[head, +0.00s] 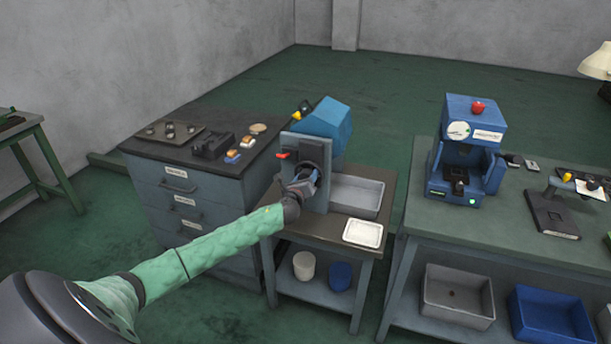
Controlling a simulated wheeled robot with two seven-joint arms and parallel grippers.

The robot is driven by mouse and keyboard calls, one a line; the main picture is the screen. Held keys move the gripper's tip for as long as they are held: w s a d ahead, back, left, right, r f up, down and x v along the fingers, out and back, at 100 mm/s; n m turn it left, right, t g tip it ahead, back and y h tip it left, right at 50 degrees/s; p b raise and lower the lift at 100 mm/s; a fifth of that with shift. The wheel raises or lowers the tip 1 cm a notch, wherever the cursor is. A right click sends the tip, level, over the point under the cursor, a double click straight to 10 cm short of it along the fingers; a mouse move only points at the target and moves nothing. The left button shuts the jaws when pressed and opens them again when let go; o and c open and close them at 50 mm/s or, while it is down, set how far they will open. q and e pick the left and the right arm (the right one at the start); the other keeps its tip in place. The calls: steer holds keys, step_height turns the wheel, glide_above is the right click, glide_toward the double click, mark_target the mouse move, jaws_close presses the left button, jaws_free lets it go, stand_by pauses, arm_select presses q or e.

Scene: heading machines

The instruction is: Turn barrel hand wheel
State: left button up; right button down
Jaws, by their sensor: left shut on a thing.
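A blue and grey machine (323,121) stands on a small brown-topped table in the middle of the head view. A dark round hand wheel (313,152) sits on its front plate, partly hidden by my gripper. My left arm, in a green sleeve, reaches in from the lower left. My left gripper (305,182) is at the lower part of the wheel and is shut on it; the fingertips are small and hard to make out. A red part (283,155) sticks out at the left of the plate. My right gripper is not in view.
A grey tray (376,199) and a white tray (363,233) lie right of the machine. A drawer cabinet (190,200) stands close on the left. A workbench with a blue press (470,140) stands on the right. Open green floor lies behind.

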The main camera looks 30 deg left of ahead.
arm_select(q)
steer(key=shift+m+p, duration=0.55)
steer(key=shift+m, duration=1.15)
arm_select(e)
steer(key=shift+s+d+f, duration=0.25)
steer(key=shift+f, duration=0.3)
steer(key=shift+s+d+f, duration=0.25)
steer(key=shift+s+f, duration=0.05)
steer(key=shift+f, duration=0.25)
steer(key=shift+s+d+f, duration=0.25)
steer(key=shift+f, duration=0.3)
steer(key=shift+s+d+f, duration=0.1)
arm_select(q)
steer(key=o, duration=1)
steer(key=shift+s+d+f, duration=0.1)
steer(key=shift+s, duration=0.1)
steer(key=shift+s+d, duration=0.1)
steer(key=shift+s, duration=0.25)
steer(key=b+v, duration=0.2)
steer(key=v, duration=0.4)
steer(key=shift+s, duration=0.3)
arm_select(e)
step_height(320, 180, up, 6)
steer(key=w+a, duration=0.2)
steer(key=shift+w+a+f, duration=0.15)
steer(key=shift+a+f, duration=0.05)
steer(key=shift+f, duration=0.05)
